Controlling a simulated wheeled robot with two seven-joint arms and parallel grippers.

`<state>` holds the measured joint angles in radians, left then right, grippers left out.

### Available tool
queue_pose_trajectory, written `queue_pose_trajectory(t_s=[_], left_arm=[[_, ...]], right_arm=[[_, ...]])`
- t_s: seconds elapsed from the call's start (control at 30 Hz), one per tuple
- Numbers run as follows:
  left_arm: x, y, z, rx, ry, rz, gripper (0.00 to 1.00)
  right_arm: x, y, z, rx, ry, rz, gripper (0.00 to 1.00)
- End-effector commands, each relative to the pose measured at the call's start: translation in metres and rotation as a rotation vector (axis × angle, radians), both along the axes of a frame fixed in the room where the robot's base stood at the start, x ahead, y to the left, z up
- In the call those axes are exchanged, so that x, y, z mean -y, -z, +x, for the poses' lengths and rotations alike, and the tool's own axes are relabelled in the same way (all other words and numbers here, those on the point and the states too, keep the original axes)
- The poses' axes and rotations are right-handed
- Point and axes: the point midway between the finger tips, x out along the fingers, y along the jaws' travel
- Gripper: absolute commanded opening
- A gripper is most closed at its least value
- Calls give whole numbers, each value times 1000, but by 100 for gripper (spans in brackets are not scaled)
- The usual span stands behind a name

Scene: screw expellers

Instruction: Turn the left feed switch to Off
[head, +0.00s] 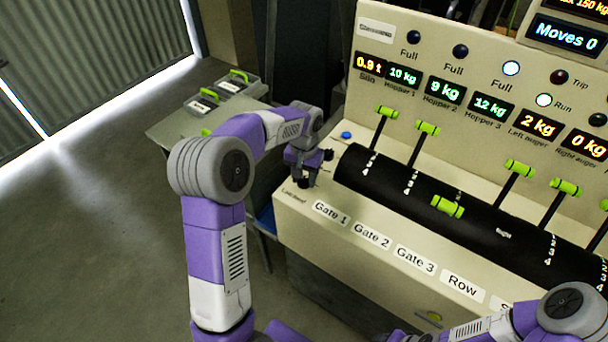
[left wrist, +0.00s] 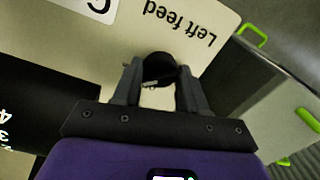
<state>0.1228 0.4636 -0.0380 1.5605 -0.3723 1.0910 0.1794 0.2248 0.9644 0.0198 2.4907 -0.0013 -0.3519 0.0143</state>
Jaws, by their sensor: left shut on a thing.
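The left feed switch is a black round knob (left wrist: 158,68) beside the upside-down "Left feed" label (left wrist: 183,23) in the left wrist view. My left gripper (left wrist: 157,80) has its two fingers on either side of the knob and is shut on it. In the head view my left gripper (head: 308,178) is at the left end of the cream console, above the "Left feed" label (head: 294,193). The gripper covers the switch there, and I cannot read which position it points to. My right forearm shows at the lower right; its gripper is out of the picture.
Just right of the gripper is a black drum panel (head: 400,190) with several green-handled levers. A blue button (head: 346,135) is behind the gripper. A side table (head: 170,128) with green-handled cases stands to the left. The display (head: 565,35) reads "Moves 0".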

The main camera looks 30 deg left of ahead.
Motion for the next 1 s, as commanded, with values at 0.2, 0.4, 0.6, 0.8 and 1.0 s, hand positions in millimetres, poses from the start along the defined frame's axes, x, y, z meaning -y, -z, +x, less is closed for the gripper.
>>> queue_pose_trajectory(t_s=[0.2,0.4,0.6,0.8,1.0], left_arm=[[1,-2,0,0,-174,1,11],[0,-2,0,0,-364,1,11],[0,-2,0,0,-551,2,11],[0,-2,0,1,-717,1,11],[0,-1,1,2,-838,0,11]], right_arm=[[0,-13,0,0,0,0,51],[0,-23,0,0,0,0,51],[0,-33,0,0,0,0,51],[0,-42,0,0,0,0,51],[0,-48,0,0,0,0,51]])
